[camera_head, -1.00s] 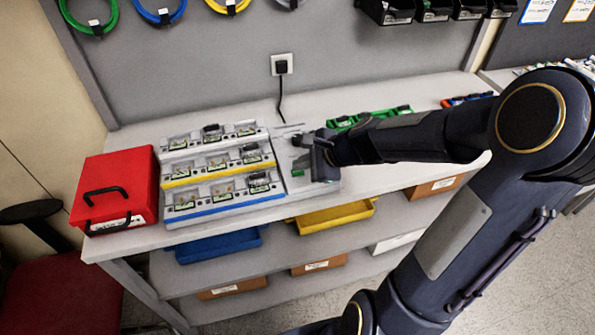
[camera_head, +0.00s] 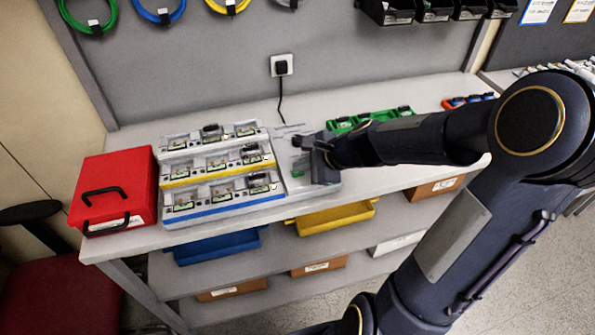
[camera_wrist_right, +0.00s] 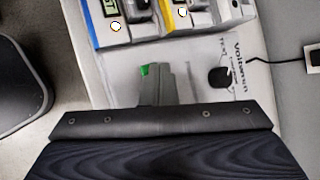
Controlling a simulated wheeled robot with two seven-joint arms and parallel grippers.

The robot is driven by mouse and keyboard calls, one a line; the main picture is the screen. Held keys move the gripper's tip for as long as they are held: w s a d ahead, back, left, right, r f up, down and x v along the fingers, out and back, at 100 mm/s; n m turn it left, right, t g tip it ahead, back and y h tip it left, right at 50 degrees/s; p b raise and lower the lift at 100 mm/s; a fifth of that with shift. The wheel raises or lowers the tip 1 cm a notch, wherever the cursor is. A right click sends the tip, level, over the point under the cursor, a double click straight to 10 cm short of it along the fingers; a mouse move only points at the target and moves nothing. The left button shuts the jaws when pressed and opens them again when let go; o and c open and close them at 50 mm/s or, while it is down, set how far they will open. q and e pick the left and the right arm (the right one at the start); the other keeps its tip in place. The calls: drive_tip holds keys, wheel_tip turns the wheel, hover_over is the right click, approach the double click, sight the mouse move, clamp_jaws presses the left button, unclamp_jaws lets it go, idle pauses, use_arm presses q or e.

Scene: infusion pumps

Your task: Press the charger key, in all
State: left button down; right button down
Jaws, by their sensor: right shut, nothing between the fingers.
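The pale grey charger (camera_head: 292,184) lies flat on the bench, right of the pump rows. It also shows in the right wrist view (camera_wrist_right: 258,92), with printed lettering and a black round part (camera_wrist_right: 220,77). A green key (camera_head: 297,174) is on the charger's front part; it also shows in the right wrist view (camera_wrist_right: 146,70). My right gripper (camera_head: 307,166) is shut and empty, low over the charger with its fingertips close beside the green key. In the right wrist view the grey fingers (camera_wrist_right: 165,85) partly cover the key; contact cannot be told. My left gripper is out of view.
Stepped rows of pumps with white, yellow and blue edges (camera_head: 220,210) stand left of the charger. A red case (camera_head: 115,185) is farther left. A cable runs from a wall socket (camera_head: 282,65) to the charger. A green tray (camera_head: 345,124) lies behind my right arm.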

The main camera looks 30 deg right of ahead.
sight(302, 174)
drive_tip(key=shift+r, duration=0.1)
drive_tip(key=shift+r+p, duration=0.7)
drive_tip(key=shift+r, duration=0.1)
wheel_tip(302, 174, up, 5)
drive_tip(key=p, duration=0.5)
idle(0.5)
